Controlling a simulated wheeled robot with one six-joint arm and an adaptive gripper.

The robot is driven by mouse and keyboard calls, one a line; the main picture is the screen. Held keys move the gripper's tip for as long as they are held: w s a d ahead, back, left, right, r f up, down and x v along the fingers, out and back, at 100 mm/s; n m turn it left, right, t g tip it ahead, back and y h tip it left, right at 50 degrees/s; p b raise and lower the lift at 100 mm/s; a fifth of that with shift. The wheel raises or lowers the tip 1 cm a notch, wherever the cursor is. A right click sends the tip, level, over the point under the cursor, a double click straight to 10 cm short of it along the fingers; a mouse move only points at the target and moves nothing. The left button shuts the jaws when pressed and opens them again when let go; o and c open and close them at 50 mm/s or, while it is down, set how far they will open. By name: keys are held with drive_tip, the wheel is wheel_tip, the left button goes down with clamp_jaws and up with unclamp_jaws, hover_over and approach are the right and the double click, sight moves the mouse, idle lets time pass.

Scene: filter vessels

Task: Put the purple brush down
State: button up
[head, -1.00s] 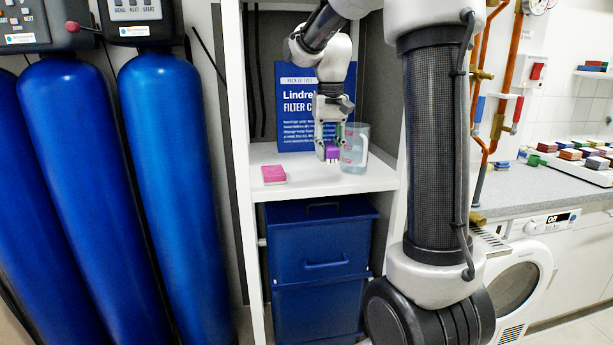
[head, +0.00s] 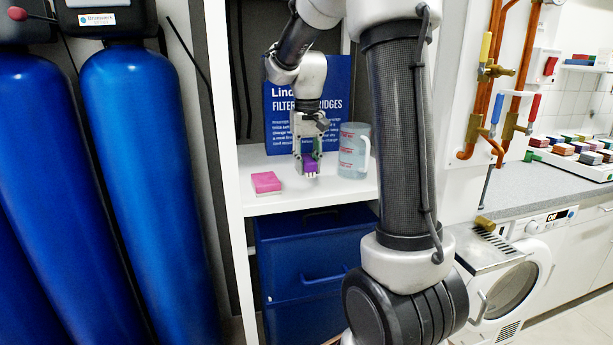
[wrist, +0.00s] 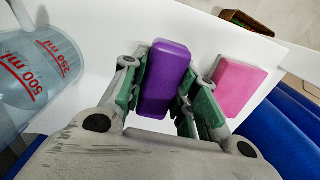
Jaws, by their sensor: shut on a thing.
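The purple brush (head: 310,166) is between the fingers of my gripper (head: 307,160), just above or at the white shelf (head: 330,190); I cannot tell whether its bristles touch the shelf. In the wrist view my gripper (wrist: 158,95) is shut on the purple brush (wrist: 166,78), with green finger pads on both sides of it. A pink block or sponge (head: 266,182) lies on the shelf left of the gripper, apart from it. It also shows in the wrist view (wrist: 240,86), right of the brush.
A clear measuring jug (head: 354,150) with red markings stands close to the right of my gripper. A blue sign (head: 338,120) stands behind. A blue bin (head: 305,255) is under the shelf. The shelf's front edge is near; bare shelf lies between pink block and jug.

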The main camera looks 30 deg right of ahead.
sight(307, 174)
drive_tip(key=shift+f, duration=1.8)
drive_tip(key=shift+f, duration=0.15)
drive_tip(key=o, duration=0.9)
